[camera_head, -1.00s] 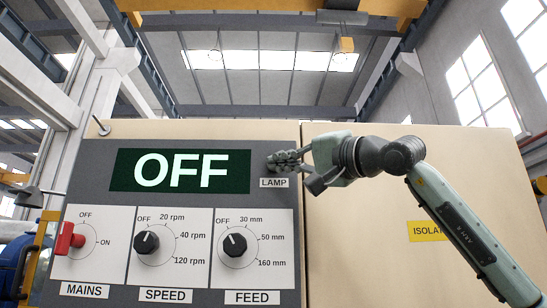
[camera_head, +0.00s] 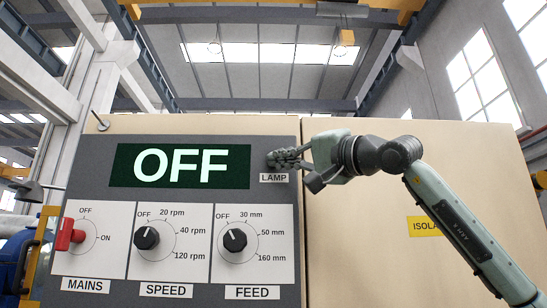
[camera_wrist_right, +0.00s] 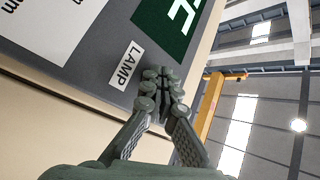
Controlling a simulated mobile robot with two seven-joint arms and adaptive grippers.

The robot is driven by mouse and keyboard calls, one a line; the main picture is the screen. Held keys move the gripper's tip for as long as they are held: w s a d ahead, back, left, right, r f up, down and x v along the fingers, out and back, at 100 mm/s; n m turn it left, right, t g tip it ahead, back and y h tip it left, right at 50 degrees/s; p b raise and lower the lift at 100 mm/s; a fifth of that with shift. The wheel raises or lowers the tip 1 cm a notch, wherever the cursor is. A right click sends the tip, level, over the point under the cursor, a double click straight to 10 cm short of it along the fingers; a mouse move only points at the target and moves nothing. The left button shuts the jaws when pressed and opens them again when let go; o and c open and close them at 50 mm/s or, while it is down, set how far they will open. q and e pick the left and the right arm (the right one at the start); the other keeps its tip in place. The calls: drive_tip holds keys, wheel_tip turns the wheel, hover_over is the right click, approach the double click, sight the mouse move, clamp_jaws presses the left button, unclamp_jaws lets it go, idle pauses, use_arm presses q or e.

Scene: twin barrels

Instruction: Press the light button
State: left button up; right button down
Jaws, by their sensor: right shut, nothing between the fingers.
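A grey control panel (camera_head: 200,205) fills the left of the head view. Its LAMP label (camera_head: 274,178) sits at the panel's right edge; the label also shows in the right wrist view (camera_wrist_right: 125,66). My right gripper (camera_head: 272,159) is shut and empty, its fingertips just above the LAMP label, at or very near the panel face. In the right wrist view the closed fingertips (camera_wrist_right: 160,75) are beside the label. The light button itself is not visible; the fingers cover the spot above the label. I cannot tell whether they touch it. My left gripper is not in view.
A dark display (camera_head: 180,167) reads OFF. Below are a red MAINS switch (camera_head: 68,234), a SPEED knob (camera_head: 146,238) and a FEED knob (camera_head: 235,240), both pointing near OFF. A beige cabinet face (camera_head: 370,240) with a yellow label (camera_head: 424,227) lies to the right.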

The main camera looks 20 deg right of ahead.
drive_tip(key=shift+w, duration=0.15)
idle(0.5)
drive_tip(key=shift+w+d+p, duration=0.2)
drive_tip(key=shift+w+p, duration=0.05)
drive_tip(key=shift+p, duration=0.1)
drive_tip(key=shift+s+f, duration=0.1)
drive_tip(key=shift+f, duration=0.05)
idle(0.4)
drive_tip(key=shift+s, duration=0.1)
drive_tip(key=s+a+b, duration=0.1)
drive_tip(key=s+a, duration=0.1)
drive_tip(key=s, duration=0.3)
drive_tip(key=shift+s+b, duration=0.4)
